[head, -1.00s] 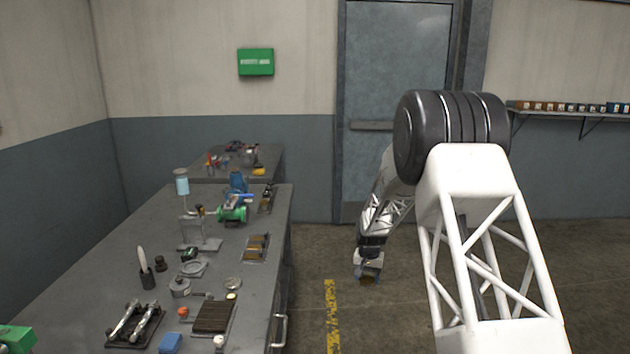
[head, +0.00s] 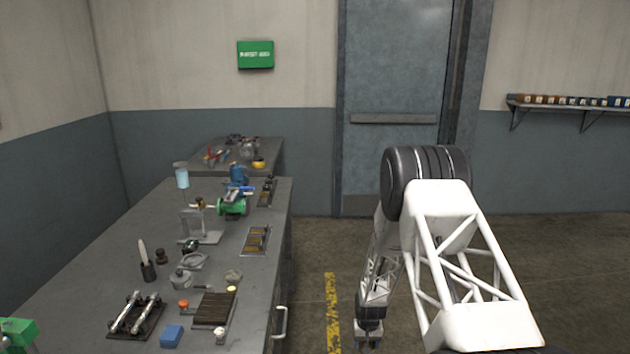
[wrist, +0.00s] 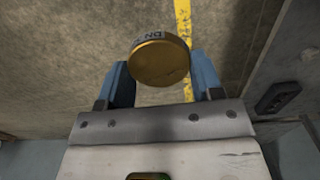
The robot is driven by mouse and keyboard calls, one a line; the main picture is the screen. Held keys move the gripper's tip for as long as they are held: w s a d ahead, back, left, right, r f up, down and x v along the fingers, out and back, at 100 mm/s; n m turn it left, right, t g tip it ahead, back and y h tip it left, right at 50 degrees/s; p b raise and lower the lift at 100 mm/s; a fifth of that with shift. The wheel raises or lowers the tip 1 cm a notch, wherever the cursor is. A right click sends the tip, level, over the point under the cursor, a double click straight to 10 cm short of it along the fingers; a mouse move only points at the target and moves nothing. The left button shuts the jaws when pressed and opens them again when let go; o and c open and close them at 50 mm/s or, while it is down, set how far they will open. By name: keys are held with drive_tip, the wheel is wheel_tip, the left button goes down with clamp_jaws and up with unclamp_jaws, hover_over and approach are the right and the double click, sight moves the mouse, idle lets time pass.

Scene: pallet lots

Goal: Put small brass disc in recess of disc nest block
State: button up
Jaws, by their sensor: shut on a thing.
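The small brass disc (wrist: 160,62) is between the two blue fingers of my gripper (wrist: 162,80) in the wrist view. The gripper is shut on it, and the disc's flat round face and dark lettered rim show. In the head view my gripper (head: 368,338) hangs low over the floor, to the right of the long workbench and apart from it. The disc cannot be made out there. I cannot tell for sure which item on the bench is the disc nest block.
The grey workbench (head: 105,258) holds a dark slatted plate (head: 214,309), a blue block (head: 171,336), a rack with metal rods (head: 135,315), a green machine (head: 232,206) and a tray with brass-coloured pieces (head: 256,240). A drawer handle (head: 281,322) juts from its side. Floor beside it is clear.

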drive_tip(key=shift+s+f, duration=0.65)
drive_tip(key=shift+f, duration=0.35)
drive_tip(key=w+a+r+m, duration=0.1)
drive_tip(key=w+a+r, duration=0.2)
drive_tip(key=a+r, duration=0.55)
drive_tip(key=w+a+r+m, duration=0.1)
drive_tip(key=w+a+r, duration=0.3)
drive_tip(key=a+r, duration=0.45)
drive_tip(key=w+a+r+m, duration=0.1)
drive_tip(key=w+a+r, duration=0.2)
drive_tip(key=a+r, duration=0.55)
drive_tip(key=s+a+r, duration=0.3)
drive_tip(key=a+r, duration=0.1)
drive_tip(key=a, duration=0.5)
drive_tip(key=s+a+r, duration=0.3)
drive_tip(key=a+r, duration=0.1)
drive_tip(key=a, duration=0.4)
drive_tip(key=s+a+r+n, duration=0.1)
drive_tip(key=s+a+r, duration=0.3)
drive_tip(key=a, duration=0.5)
drive_tip(key=shift+a+r, duration=0.3)
drive_tip(key=shift+r, duration=0.2)
